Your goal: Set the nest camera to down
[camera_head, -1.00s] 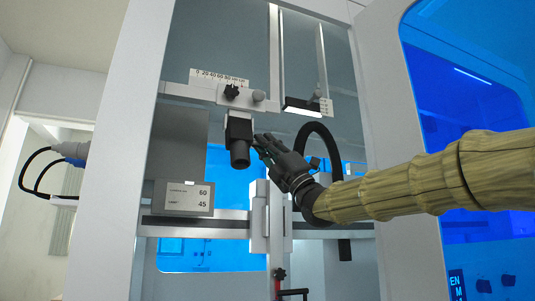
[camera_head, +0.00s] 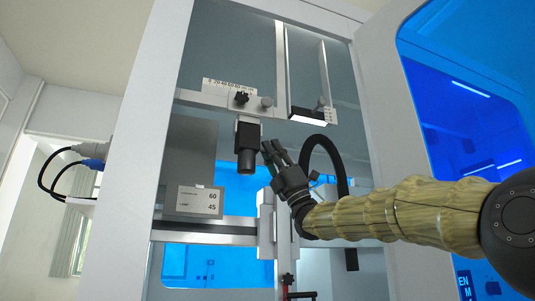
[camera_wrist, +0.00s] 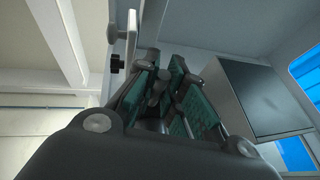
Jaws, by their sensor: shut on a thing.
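The nest camera (camera_head: 246,148) is a dark block with a round barrel, hanging below a grey crossbar inside the cabinet. Its barrel points downward. A black star knob (camera_head: 241,98) and a grey round knob (camera_head: 267,102) sit above it on the bar, by a printed scale (camera_head: 229,86). My gripper (camera_head: 274,148) is just right of the camera, fingers pointing up. In the wrist view, its green-padded fingers (camera_wrist: 170,92) are close around a grey rounded part (camera_wrist: 157,92), whose identity I cannot tell. Contact with the camera cannot be made out.
A sign (camera_head: 200,201) reading 60 and 45 stands at lower left. A lamp (camera_head: 307,116) hangs on the right of the crossbar. A black hose (camera_head: 325,145) curves behind my gripper. The open blue-tinted door (camera_head: 455,120) is at right, beside my arm.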

